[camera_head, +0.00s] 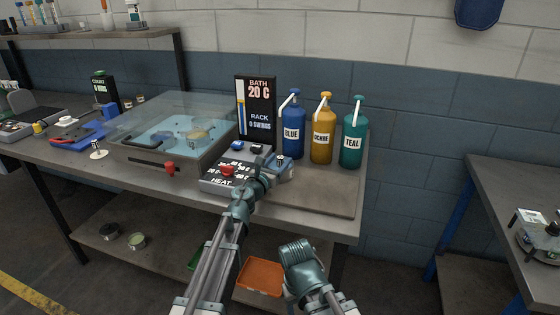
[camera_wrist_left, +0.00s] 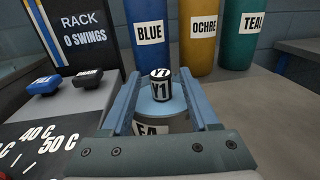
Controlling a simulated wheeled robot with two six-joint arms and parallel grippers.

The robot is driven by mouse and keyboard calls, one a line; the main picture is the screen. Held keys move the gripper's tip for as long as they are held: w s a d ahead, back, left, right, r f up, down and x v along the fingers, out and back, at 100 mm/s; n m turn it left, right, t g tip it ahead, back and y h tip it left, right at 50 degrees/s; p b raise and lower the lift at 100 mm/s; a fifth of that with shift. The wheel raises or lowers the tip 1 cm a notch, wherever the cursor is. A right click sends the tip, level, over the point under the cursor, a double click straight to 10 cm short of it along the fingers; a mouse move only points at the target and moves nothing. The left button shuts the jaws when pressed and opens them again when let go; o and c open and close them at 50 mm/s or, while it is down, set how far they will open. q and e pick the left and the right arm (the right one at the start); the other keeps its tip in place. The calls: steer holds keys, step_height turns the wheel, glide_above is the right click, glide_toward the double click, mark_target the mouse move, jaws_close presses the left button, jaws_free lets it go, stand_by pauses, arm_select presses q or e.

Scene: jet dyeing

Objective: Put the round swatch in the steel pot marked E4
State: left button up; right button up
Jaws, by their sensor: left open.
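My left gripper (camera_head: 271,168) is over the right end of the heat panel, its fingers apart. In the left wrist view its two blue fingers (camera_wrist_left: 160,104) flank a small black-and-white cylinder (camera_wrist_left: 160,86) marked Y1. The cylinder stands on the pale blue round top of a pot (camera_wrist_left: 152,127), whose partly hidden label appears to read E4. I cannot tell whether the fingers touch either. The cylinder also shows in the head view (camera_head: 280,159). I cannot make out the round swatch for sure.
A clear-covered water bath (camera_head: 170,140) holds a tan round item (camera_head: 197,135). Blue (camera_head: 292,132), ochre (camera_head: 322,136) and teal (camera_head: 352,140) bottles stand behind the gripper. The heat panel (camera_head: 222,180) is left of it. The bench's right front (camera_head: 318,199) is clear.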

arm_select(q)
steer(key=v, duration=1.1)
steer(key=shift+s, duration=0.15)
